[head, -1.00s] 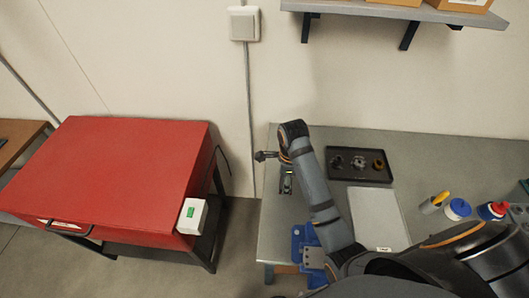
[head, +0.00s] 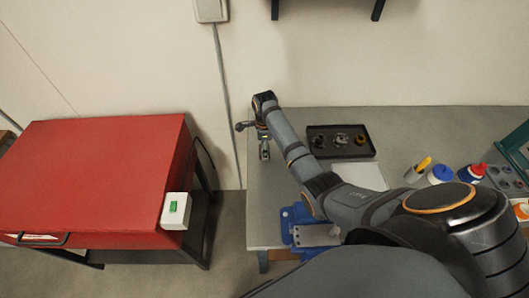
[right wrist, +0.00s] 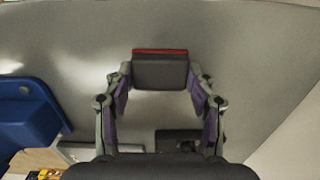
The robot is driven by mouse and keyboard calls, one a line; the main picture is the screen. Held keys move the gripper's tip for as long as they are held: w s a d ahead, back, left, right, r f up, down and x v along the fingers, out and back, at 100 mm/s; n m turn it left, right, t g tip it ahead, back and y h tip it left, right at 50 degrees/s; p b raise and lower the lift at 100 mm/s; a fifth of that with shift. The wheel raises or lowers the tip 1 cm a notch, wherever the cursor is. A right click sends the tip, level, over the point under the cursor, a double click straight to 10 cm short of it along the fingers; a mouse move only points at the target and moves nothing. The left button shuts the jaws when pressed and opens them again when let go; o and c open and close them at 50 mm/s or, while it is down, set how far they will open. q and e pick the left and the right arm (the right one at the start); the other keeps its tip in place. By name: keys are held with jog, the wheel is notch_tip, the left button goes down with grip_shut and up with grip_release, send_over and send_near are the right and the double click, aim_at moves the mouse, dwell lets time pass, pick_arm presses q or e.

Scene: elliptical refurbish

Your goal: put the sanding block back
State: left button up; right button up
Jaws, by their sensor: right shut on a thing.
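The sanding block (right wrist: 160,73) is a dark block with a red upper edge, seen in the right wrist view between my right gripper's fingers. My right gripper (right wrist: 160,88) is shut on it, one finger at each side. In the head view my right gripper (head: 264,150) hangs over the left end of the grey workbench (head: 262,215). The block is too small to make out there. Whether it touches the bench top is unclear. My left gripper is not in view.
A black tray with parts (head: 337,140) lies right of my gripper, with a blue item (head: 298,222) nearer the front. A cup (head: 418,170) and bottles (head: 440,174) stand farther right. A red cabinet (head: 100,180) stands left of the bench, across a gap.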

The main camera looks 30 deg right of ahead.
jog(key=shift+w+d+f, duration=0.1)
jog(key=shift+w+f, duration=0.25)
jog(key=shift+f, duration=0.05)
jog(key=shift+w+f, duration=0.15)
jog(key=shift+f, duration=0.05)
notch_tip(320, 180, down, 2)
jog(key=shift+f, duration=0.75)
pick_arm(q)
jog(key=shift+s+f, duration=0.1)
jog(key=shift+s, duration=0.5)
pick_arm(e)
jog(key=o, duration=1)
jog(key=shift+r, duration=0.1)
jog(key=shift+r, duration=0.1)
